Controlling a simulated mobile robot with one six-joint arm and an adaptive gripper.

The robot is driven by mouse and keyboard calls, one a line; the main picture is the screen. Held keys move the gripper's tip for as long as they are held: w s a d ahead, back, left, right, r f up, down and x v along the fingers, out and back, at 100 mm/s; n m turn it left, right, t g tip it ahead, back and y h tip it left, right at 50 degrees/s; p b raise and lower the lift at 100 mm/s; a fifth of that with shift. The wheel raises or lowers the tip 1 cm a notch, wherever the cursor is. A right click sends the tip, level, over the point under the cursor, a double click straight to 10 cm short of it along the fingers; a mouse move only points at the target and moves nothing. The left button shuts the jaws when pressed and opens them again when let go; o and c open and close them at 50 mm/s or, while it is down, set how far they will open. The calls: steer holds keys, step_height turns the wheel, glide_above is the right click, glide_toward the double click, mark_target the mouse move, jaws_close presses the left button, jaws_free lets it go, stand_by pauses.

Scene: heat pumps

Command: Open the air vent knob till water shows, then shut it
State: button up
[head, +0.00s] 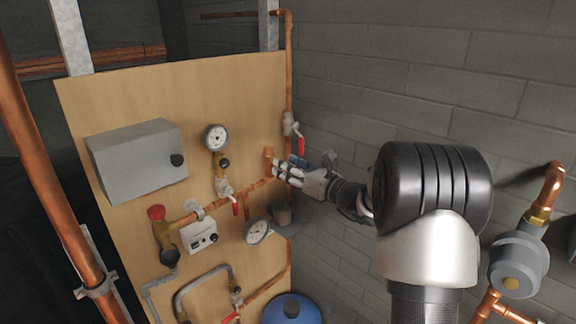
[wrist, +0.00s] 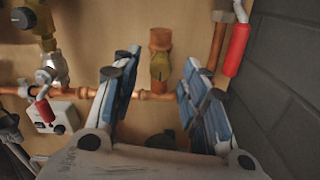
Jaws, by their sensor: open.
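An upright brass fitting with a copper-coloured top (wrist: 160,40), which looks like the air vent, stands on the horizontal copper pipe. In the head view its top (head: 268,155) shows just left of my fingers. My gripper (wrist: 158,68) is open, with one finger either side of the fitting in the wrist view; contact cannot be told. The gripper (head: 283,170) also shows in the head view, close to the board. A brass fitting with a black knob (wrist: 22,18) is at the upper left; it also shows below the gauge in the head view (head: 224,163). I see no water.
A red lever (wrist: 236,48) hangs right of my fingers, near the block wall (head: 380,90). Another red lever (wrist: 45,110) is at the left. A pressure gauge (head: 215,137), grey box (head: 138,162) and lower dial gauge (head: 258,232) are on the wooden board (head: 180,95).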

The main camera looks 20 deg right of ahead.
steer(key=shift+w, duration=0.2)
jaws_close()
stand_by(0.5)
